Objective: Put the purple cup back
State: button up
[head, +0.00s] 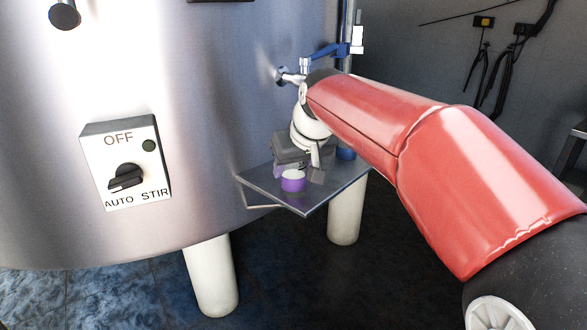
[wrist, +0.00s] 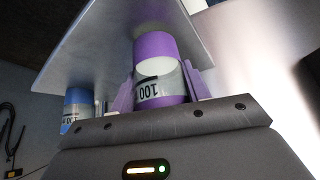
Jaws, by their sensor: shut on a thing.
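The purple cup (head: 293,184) is at the front part of the metal shelf (head: 304,205) on the tank's side; whether it touches the shelf is hard to tell. In the wrist view the purple cup (wrist: 158,47) has a clear band marked 100 and stands between my fingers. My gripper (head: 301,173) is shut on it, one finger on each side, as the wrist view also shows my gripper (wrist: 160,88). A blue cup (head: 346,153) stands farther back on the shelf, partly hidden by my arm; it shows at the left of the wrist view (wrist: 76,108).
The steel tank (head: 225,90) rises beside the shelf, on white legs (head: 211,275). A valve with a blue handle (head: 328,52) is just above my wrist. A switch box (head: 127,165) is at left. Open floor lies below the shelf.

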jog(key=shift+f, duration=0.15)
jog(key=shift+f, duration=0.15)
jog(key=o, duration=1.1)
jog(key=shift+c, duration=0.2)
jog(key=shift+s+r, duration=0.1)
jog(key=shift+r, duration=0.35)
jog(key=v, duration=1.2)
jog(key=s+d+f+m+h, duration=0.1)
jog(key=s+d+f, duration=0.3)
jog(key=s+f, duration=0.3)
jog(key=s+d+f+m+h, duration=0.1)
jog(key=s+d+f+m, duration=0.1)
jog(key=s+d+f, duration=0.2)
jog(key=s+d+f+m, duration=0.1)
jog(key=s+d+f, duration=0.3)
jog(key=s+f, duration=0.5)
jog(key=shift+s+d+f+m+h+p, duration=0.3)
jog(key=shift+d+f+h+p, duration=0.1)
jog(key=shift+f, duration=0.6)
